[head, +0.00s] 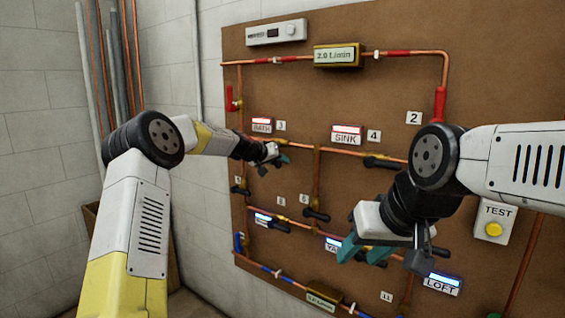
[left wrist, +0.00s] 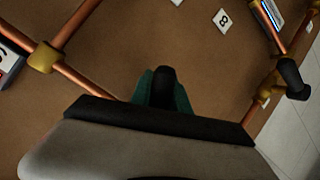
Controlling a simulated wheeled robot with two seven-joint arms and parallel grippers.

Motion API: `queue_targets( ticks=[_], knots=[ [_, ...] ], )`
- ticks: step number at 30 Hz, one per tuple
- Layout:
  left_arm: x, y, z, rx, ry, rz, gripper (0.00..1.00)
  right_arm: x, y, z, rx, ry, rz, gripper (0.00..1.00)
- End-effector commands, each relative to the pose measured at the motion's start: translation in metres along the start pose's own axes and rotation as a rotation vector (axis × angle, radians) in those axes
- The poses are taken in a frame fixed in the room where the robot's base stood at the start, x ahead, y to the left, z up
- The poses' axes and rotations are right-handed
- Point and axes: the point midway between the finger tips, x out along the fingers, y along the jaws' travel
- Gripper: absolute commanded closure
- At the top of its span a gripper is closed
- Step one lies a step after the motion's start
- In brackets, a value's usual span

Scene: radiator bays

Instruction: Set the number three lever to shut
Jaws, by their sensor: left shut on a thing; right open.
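The number 3 tile (head: 281,126) sits beside the BATH plate (head: 262,125) on the brown board. My left gripper (head: 276,161) is at the copper pipe just below that tile. Its teal fingers are shut on the black lever handle (left wrist: 163,84), seen between them in the left wrist view. The gripper hides most of this lever and its valve in the head view, so its exact angle to the pipe is hard to tell. My right gripper (head: 362,250) is open, with teal fingers apart, in front of the board near the YARD plate (head: 333,244).
A black lever (head: 381,163) sits under the SINK plate (head: 346,134) and number 4 tile (head: 374,135). Other black levers (head: 316,215) (head: 279,225) are below. Copper pipes cross the board (head: 300,90). A TEST button (head: 494,229) is at the right.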

Motion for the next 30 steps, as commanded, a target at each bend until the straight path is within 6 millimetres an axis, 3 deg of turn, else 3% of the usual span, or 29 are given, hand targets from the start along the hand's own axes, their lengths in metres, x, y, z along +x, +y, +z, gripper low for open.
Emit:
queue_targets(
  ticks=[15,30],
  knots=[
    [0.005,-0.025,-0.008,0.346,0.071,-0.143,1.00,0.000,0.000,0.000,0.000,0.000,0.000,0.57],
    [0.004,-0.030,-0.011,0.435,0.089,-0.180,1.00,0.000,0.000,0.000,0.000,0.000,0.000,0.57]
  ],
)
